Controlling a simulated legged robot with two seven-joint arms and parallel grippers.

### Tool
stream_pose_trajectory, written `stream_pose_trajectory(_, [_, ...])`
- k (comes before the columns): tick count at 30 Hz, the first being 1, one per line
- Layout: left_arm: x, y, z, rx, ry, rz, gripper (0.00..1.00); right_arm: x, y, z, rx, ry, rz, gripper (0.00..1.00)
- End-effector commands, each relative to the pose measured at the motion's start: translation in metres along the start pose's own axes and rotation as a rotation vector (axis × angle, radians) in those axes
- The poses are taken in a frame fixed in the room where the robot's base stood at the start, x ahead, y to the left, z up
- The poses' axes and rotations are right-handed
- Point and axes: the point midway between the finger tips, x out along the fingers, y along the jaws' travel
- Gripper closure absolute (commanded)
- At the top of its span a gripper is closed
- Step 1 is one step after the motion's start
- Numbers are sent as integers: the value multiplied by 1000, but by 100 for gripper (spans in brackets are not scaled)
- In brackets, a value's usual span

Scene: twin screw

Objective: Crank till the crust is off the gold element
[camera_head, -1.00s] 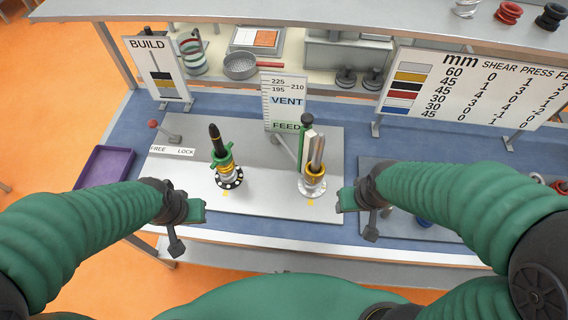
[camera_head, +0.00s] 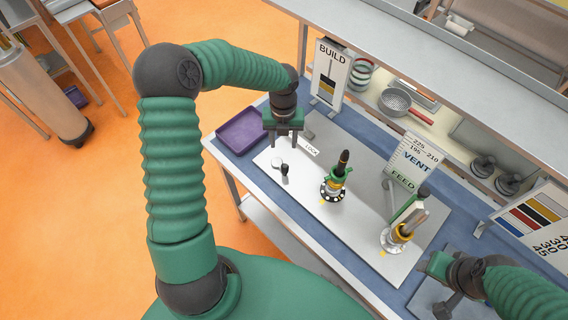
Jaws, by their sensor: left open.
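My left gripper (camera_head: 284,140) is open and empty, fingers down, over the plate's far-left corner beside the LOCK label (camera_head: 311,150). A small crank with a black knob (camera_head: 285,170) stands on the grey plate, nearer me than that gripper. The right post (camera_head: 417,219) is silver with a gold collar (camera_head: 400,234). I cannot make out crust on either gold part. My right gripper (camera_head: 436,264) is right of the right post; its jaws are unclear.
A purple tray (camera_head: 223,140) sits at the table's left end. The plate's front left is clear.

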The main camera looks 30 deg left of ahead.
Motion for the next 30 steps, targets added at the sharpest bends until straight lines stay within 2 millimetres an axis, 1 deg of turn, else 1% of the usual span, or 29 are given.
stream_pose_trajectory(5, [36, -3, -2, 2, 6, 2, 53, -7, 0, -2, 0, 0, 0, 51])
stream_pose_trajectory(12, [99, -2, -3, 1, 7, 1, 53, -19, 0, -4, 0, 0, 0, 51])
stream_pose_trajectory(15, [124, -1, -3, 0, 5, 1, 53, -24, 0, -6, 0, 0, 0, 51])
stream_pose_trajectory(18, [143, -1, -3, -2, 4, 1, 53, -28, 0, -7, 0, 0, 0, 51])
stream_pose_trajectory(21, [156, -1, -2, -2, 1, 0, 53, -30, 0, -7, 0, 0, 0, 51])
stream_pose_trajectory(24, [162, 0, -2, -3, 1, 1, 53, -30, 0, -7, 0, 0, 0, 51])
stream_pose_trajectory(30, [163, -1, -2, -3, 0, 1, 53, -29, 0, -7, 0, 0, 0, 51])
